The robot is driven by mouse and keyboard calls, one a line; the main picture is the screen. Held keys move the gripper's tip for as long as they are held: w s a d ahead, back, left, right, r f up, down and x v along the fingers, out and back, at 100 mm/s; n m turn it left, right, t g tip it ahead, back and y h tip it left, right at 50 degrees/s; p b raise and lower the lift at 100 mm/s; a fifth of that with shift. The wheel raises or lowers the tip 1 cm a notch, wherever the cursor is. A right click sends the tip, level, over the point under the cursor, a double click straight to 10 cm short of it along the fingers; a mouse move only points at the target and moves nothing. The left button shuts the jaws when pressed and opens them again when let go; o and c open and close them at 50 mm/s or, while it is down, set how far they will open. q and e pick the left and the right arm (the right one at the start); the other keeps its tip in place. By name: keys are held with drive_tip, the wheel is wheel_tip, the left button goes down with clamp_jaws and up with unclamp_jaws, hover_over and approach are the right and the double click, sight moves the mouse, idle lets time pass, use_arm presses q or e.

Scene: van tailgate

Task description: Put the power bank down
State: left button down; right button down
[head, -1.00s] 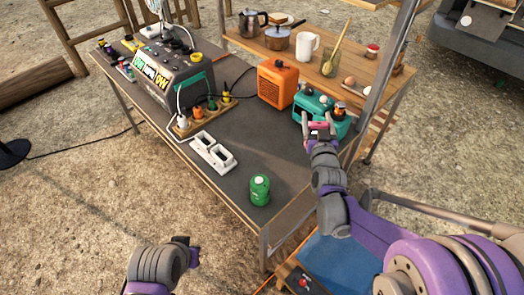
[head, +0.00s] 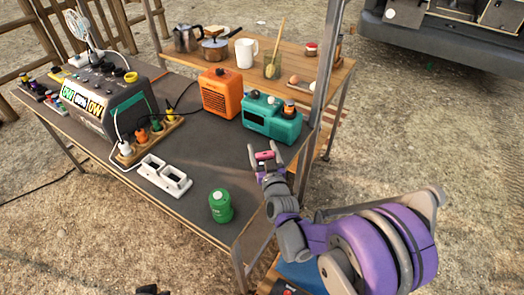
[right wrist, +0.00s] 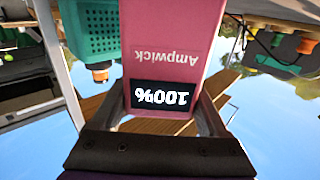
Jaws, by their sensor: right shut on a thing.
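The power bank (head: 264,155) is pink. My right gripper (head: 265,161) is shut on it in the head view, near the right side of the grey table (head: 200,130) and in front of the teal radio-like box. In the right wrist view the power bank (right wrist: 165,35) fills the middle, between the fingers. Its "Ampwick" label and "100%" display appear upside down. I cannot tell its exact height over the table. Only a small dark piece, perhaps of my left gripper (head: 152,290), shows at the bottom edge; its fingers are hidden.
The teal box (head: 270,118) and an orange box (head: 220,94) stand behind. A green canister (head: 221,206) is near the front edge. A white twin holder (head: 165,177) lies left, by the power station (head: 105,100). Bare tabletop lies between the canister and the boxes.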

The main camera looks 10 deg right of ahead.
drive_tip(key=shift+f, duration=0.1)
drive_tip(key=shift+f, duration=0.15)
unclamp_jaws()
drive_tip(key=shift+s+r, duration=0.1)
drive_tip(key=shift+r, duration=0.2)
drive_tip(key=s+d+f+g, duration=0.1)
drive_tip(key=s+f+g, duration=0.2)
drive_tip(key=s, duration=1.4)
drive_tip(key=s+d+f+g, duration=0.1)
drive_tip(key=s+f+g, duration=0.2)
drive_tip(key=s+g, duration=0.7)
drive_tip(key=s, duration=0.8)
drive_tip(key=shift+d, duration=0.4)
